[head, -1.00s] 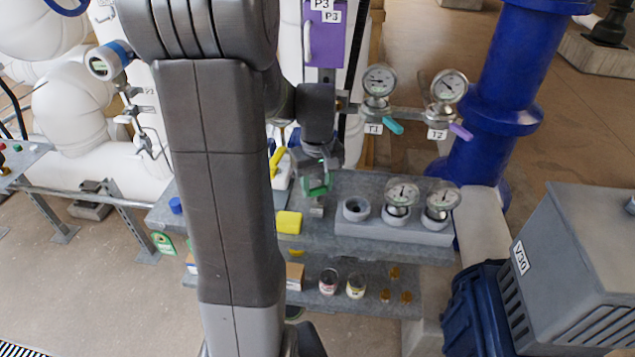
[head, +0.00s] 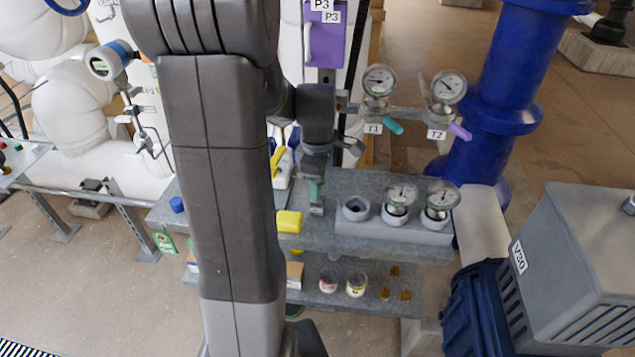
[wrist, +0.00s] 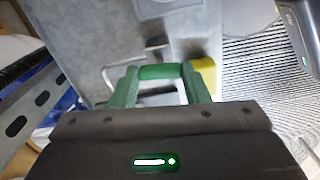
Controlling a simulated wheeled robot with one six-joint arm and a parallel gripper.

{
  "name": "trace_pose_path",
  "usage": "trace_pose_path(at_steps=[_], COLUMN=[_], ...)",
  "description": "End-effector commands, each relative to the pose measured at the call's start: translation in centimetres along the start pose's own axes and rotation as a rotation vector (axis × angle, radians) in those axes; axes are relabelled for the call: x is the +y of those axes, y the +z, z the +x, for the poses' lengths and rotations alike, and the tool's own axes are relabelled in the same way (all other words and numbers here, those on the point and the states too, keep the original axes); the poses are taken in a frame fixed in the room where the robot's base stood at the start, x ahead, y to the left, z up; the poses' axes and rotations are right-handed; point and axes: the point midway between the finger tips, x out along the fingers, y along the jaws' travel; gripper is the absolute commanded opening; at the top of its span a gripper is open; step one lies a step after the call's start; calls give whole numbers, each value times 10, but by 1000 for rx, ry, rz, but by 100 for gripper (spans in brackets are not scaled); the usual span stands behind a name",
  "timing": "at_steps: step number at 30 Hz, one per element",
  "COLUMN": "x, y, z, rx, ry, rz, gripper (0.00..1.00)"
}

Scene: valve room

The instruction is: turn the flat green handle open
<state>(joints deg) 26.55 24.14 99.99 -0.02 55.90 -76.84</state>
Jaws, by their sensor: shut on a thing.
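The flat green handle (wrist: 161,72) shows in the wrist view as a short green bar spanning the space between my two green fingers. My gripper (head: 315,190) is shut on it. In the head view my gripper points down at the back of the grey bench, seen nearly edge-on, and the handle is hard to tell from the green fingers. A small grey block (head: 317,209) shows just below the fingers. The valve body under the handle is mostly hidden by my gripper.
A yellow block (head: 289,222) lies left of my gripper on the bench (head: 375,184). A grey holder (head: 378,229) with two gauges stands to the right. Gauges T1 (head: 379,80) and T2 (head: 449,87) with lever handles are behind. A lower shelf holds jars.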

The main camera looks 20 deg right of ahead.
Motion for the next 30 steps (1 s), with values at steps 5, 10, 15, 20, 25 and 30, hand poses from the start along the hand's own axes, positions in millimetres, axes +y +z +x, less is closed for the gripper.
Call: trace_pose_path(at_steps=[5, 10, 15, 20, 25, 30], x=[1, 1, 1, 1, 1, 1], y=[0, 0, 0, 0, 0, 0], z=[-1, -1, -1, -1, -1, -1], rx=[1, 1, 1, 1, 0, 0], ry=[3, 3, 4, 4, 3, 3], rz=[-88, -136, -156, -160, -160, -160], gripper=[19, 19, 19, 19, 19, 64])
